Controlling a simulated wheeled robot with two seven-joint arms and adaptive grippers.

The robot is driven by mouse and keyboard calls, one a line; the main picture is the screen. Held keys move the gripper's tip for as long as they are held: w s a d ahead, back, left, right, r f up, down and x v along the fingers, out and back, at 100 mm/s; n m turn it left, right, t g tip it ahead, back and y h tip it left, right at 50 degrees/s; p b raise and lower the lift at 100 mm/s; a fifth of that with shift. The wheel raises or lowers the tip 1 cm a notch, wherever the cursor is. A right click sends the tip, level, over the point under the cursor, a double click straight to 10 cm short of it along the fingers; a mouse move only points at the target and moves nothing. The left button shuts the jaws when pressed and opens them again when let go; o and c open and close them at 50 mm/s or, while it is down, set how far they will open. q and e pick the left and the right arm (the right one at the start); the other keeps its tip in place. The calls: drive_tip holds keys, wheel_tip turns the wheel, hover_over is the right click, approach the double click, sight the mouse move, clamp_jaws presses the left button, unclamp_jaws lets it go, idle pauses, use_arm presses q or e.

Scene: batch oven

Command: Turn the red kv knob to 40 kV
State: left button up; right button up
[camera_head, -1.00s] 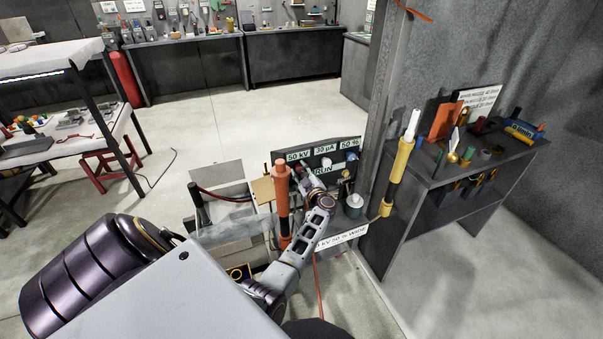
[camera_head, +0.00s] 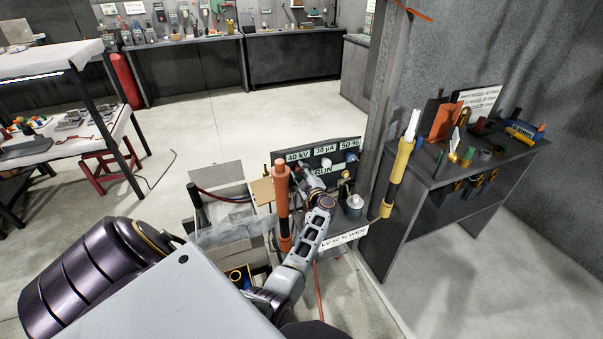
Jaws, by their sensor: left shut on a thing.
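The dark control panel (camera_head: 339,154) stands at the middle of the head view. Its left display (camera_head: 298,156) reads 40 kV; the other two read 30 µA and 50 %. The red kV knob (camera_head: 304,168) is below the left display, small and mostly hidden by my gripper. My left gripper (camera_head: 309,181) reaches up to the panel from below and is shut on the red knob. The fingertips are small and hard to make out. My right gripper is not in view.
An orange insulator post (camera_head: 282,205) stands close to the left of my arm. A yellow and black rod (camera_head: 399,165) stands at the right, before a dark bench (camera_head: 447,172) with tools. A white knob (camera_head: 327,162) and a blue knob (camera_head: 351,157) sit beside the red one.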

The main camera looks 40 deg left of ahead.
use_arm(q)
drive_tip(key=o, duration=1)
drive_tip(key=shift+o, duration=0.2)
drive_tip(key=shift+d, duration=0.1)
drive_tip(key=v, duration=0.8)
drive_tip(key=shift+f, duration=0.25)
drive_tip(key=shift+d, duration=0.2)
drive_tip(key=shift+a, duration=0.15)
drive_tip(key=shift+x, duration=3.75)
drive_tip(key=shift+r, duration=0.2)
drive_tip(key=shift+s, duration=0.15)
